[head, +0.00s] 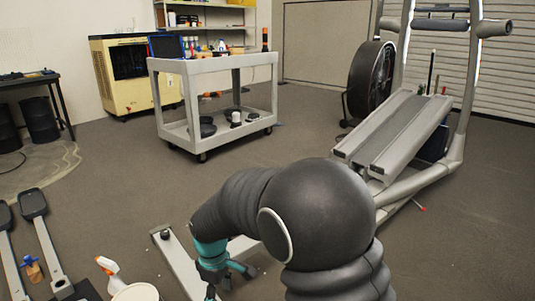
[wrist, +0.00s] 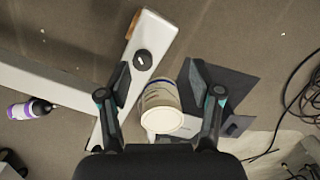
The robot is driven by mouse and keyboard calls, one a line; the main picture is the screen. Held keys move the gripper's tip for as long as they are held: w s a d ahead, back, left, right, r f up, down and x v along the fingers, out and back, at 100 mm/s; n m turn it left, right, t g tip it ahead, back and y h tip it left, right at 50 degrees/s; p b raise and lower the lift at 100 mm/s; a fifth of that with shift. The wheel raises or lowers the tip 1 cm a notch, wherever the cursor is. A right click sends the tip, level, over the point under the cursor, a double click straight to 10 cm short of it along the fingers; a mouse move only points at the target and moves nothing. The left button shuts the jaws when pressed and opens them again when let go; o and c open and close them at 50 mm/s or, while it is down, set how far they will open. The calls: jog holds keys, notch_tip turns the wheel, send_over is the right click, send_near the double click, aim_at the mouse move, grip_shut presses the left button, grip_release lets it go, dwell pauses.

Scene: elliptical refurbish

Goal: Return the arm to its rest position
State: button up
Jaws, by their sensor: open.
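My arm (head: 315,205) reaches forward and bends down in the lower middle of the head view. My gripper (head: 226,284) hangs low beside a pale beam of the elliptical's frame (head: 181,262). In the wrist view my gripper (wrist: 159,75) has its two dark fingers wide apart. A pale round tub (wrist: 162,108) shows between the fingers in that view; the fingers do not visibly grip it. The tub's rim (head: 136,292) also shows at the bottom of the head view, left of my gripper.
The elliptical machine (head: 392,130) stands at right, a grey cart (head: 215,67) behind. Detached pedal arms (head: 44,245) lie at left, near a white spray bottle (head: 110,275). In the wrist view, a purple-labelled bottle (wrist: 30,109) lies left and black cables (wrist: 290,95) run right. Mid-floor is clear.

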jog(key=s+d+r+m+t+p, duration=0.3)
jog(key=s+d+r+m, duration=0.5)
jog(key=d+r, duration=0.55)
jog(key=s+d+r+m+t+p, duration=0.3)
jog(key=s+d+r+m, duration=0.45)
jog(key=d+r, duration=0.6)
jog(key=w+f+g+y+b, duration=0.1)
jog(key=w+f+g, duration=0.25)
jog(key=f, duration=0.55)
jog(key=w+f+g+y+b, duration=0.15)
jog(key=f+g, duration=0.25)
jog(key=f, duration=0.6)
jog(key=w+a+f+m+g+y+b, duration=0.1)
jog(key=w+a+f+m+g+y, duration=0.2)
jog(key=f, duration=0.4)
jog(key=w+a+f+m+g+y, duration=0.1)
jog(key=w+a+f+m+y, duration=0.15)
jog(key=a+f, duration=0.4)
jog(key=w+a+f+m+g+y+b, duration=0.1)
jog(key=w+a+f+m+y, duration=0.15)
jog(key=f, duration=0.65)
jog(key=w+a+r+m+t+y, duration=0.25)
jog(key=w+a+m+y, duration=0.3)
jog(key=w+y, duration=0.35)
jog(key=shift+m+t+h, duration=0.3)
jog(key=shift+h, duration=0.45)
jog(key=x, duration=1.2)
jog(key=shift+w+a+f, duration=0.15)
jog(key=shift+w+a, duration=0.1)
jog(key=shift+a, duration=0.2)
